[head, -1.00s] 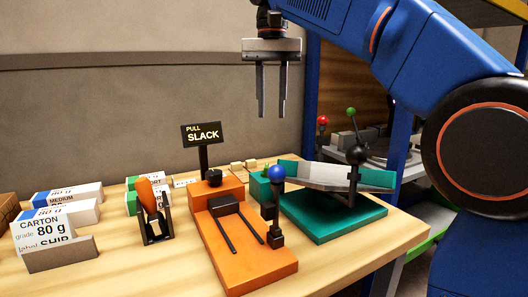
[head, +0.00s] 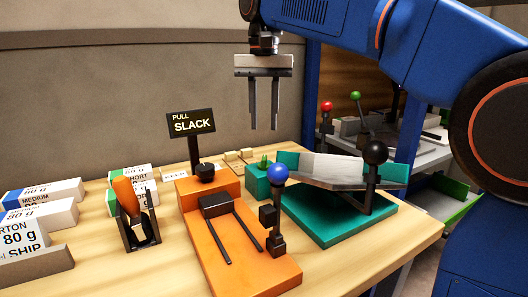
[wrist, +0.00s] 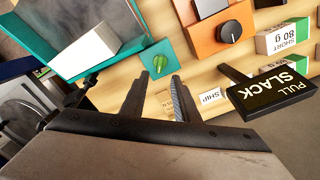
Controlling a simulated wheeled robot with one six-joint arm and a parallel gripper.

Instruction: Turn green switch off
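A small green knob switch (head: 264,161) stands on top of a teal box (head: 262,181) at the back of the teal machine. In the wrist view the green knob (wrist: 160,62) shows from above with a pale mark across it, just beyond my fingertips. My gripper (head: 264,128) hangs pointing down above the rear of the table, over the area of the teal box. Its two fingers are apart with nothing between them, and it also shows in the wrist view (wrist: 157,76). It is clear of the knob.
A teal machine (head: 338,225) with a tilted tray and black-ball lever stands right of an orange machine (head: 235,250) with a blue-ball lever. A PULL SLACK sign (head: 191,124) stands left of my gripper. A green-ball lever (head: 355,96) and red-ball lever (head: 327,106) stand behind.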

